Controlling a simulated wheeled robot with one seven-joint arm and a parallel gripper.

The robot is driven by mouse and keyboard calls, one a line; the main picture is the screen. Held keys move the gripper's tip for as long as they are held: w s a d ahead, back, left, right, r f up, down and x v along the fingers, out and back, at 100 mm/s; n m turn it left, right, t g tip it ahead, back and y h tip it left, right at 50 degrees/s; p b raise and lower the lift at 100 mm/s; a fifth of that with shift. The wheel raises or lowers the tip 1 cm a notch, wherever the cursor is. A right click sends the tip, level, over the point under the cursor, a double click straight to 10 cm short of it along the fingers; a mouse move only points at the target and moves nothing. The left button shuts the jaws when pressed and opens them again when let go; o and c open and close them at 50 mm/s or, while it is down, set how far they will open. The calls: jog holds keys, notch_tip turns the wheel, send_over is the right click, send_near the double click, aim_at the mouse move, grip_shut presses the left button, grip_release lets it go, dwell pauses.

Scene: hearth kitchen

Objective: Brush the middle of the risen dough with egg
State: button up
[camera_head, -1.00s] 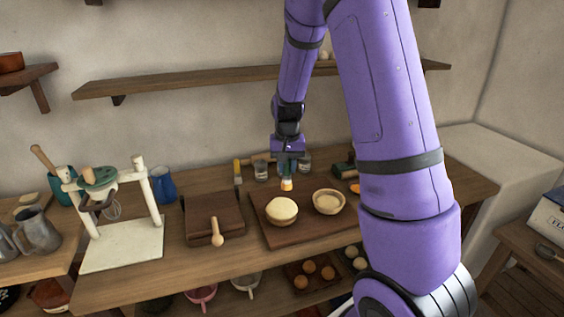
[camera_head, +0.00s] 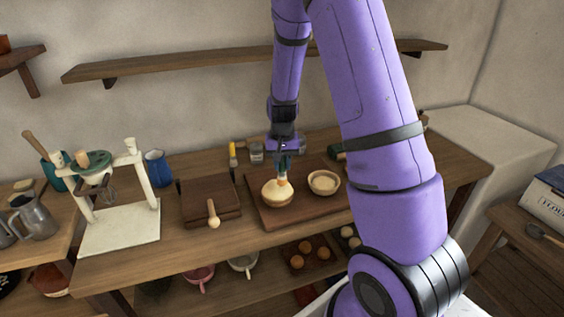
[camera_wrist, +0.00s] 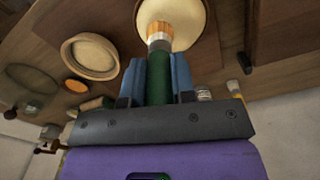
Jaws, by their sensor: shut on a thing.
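The risen dough (camera_head: 277,196) is a pale round mound in a bowl or tin on a dark board. It also shows at the top of the wrist view (camera_wrist: 190,12). My gripper (camera_head: 283,165) is over the dough and shut on a brush with a green handle (camera_wrist: 158,88) and an orange-tan head (camera_wrist: 159,36). The brush points down, with its tip over or on the dough near its middle. I cannot tell whether the bristles touch it. Any egg on the bristles or dough is too small to make out.
A second bowl (camera_head: 323,183) with pale contents stands just right of the dough on the board (camera_head: 262,218). A white stand (camera_head: 153,195) is further left.

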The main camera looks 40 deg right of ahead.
aim_at(282, 171)
jog(key=shift+f, duration=1.8)
dwell(0.7)
jog(key=shift+s, duration=0.1)
grip_shut()
jog(key=shift+w+d, duration=0.15)
jog(key=shift+w, duration=0.6)
jog(key=shift+w+d, duration=0.15)
jog(key=shift+w, duration=0.55)
jog(key=shift+w+r, duration=0.1)
jog(key=shift+r, duration=0.05)
jog(key=shift+s+a, duration=0.2)
jog(key=shift+s, duration=0.6)
jog(key=shift+s+a, duration=0.2)
jog(key=shift+s, duration=0.65)
